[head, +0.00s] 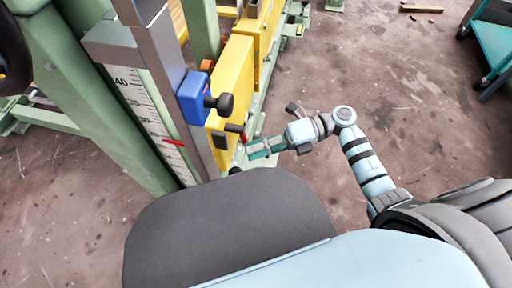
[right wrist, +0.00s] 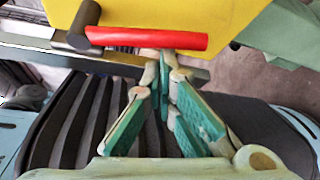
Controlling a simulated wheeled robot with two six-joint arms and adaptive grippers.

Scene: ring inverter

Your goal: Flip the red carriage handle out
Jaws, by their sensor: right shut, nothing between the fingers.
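The red carriage handle (right wrist: 150,38) is a red bar on a dark pivot (right wrist: 84,25), in front of the yellow carriage plate (right wrist: 190,12) in the right wrist view. The handle lies almost level across that picture. In the head view the handle (head: 243,138) is a small red piece at the yellow plate's right side. My right gripper (right wrist: 163,60) is shut and empty, its fingertips just below the middle of the handle in the wrist view. I cannot tell whether they touch it. In the head view the gripper (head: 250,149) reaches in from the right. My left gripper is not in view.
A blue block with a black knob (head: 219,103) sits above the handle. A scale post (head: 150,100) and green frame (head: 85,110) stand left. A teal cart (head: 490,45) is at the far right. Floor right of the machine is mostly clear.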

